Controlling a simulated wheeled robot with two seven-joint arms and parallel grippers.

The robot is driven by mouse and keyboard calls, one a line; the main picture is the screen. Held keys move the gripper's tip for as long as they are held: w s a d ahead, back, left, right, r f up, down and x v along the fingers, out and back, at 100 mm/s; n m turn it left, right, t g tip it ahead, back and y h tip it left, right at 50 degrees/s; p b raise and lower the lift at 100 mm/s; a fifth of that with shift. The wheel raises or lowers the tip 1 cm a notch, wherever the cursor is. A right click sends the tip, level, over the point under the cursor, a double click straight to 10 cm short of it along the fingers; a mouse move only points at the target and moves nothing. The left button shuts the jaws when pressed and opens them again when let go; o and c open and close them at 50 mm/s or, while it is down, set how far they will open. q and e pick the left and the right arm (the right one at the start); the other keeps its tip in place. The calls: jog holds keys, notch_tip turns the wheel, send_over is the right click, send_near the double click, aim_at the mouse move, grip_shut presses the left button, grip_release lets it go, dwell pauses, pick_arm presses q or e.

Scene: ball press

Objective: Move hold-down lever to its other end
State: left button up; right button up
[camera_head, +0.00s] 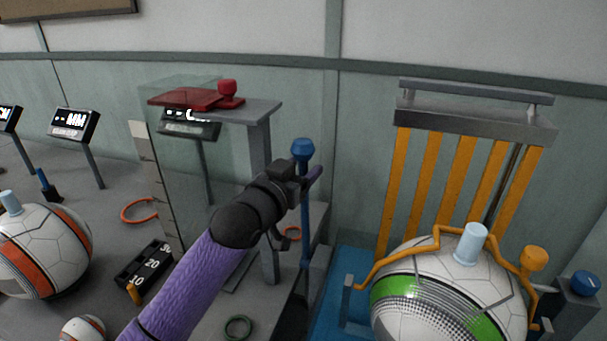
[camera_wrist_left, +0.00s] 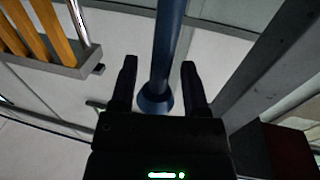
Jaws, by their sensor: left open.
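A tall blue lever with a round blue knob (camera_head: 303,150) stands upright at the middle of the head view. Its blue rod (camera_wrist_left: 168,45) runs between the two fingers of my left gripper in the left wrist view. My left gripper (camera_head: 304,179) is open at the lever, just below the knob, with the fingers on either side of the rod. I see gaps between the rod and the fingers. The lever's lower end is partly hidden in the head view. My right gripper is not in view.
Right of the lever, an orange bent bar (camera_head: 436,243) lies over a white-and-green ball (camera_head: 400,297) below orange slats (camera_head: 424,185). Another ball (camera_head: 30,250) sits far left.

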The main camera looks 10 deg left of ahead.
pick_arm(q)
jog(key=shift+w+d, duration=0.2)
jog(key=shift+w, duration=0.25)
grip_shut()
dwell(0.3)
dwell(0.5)
dwell(0.3)
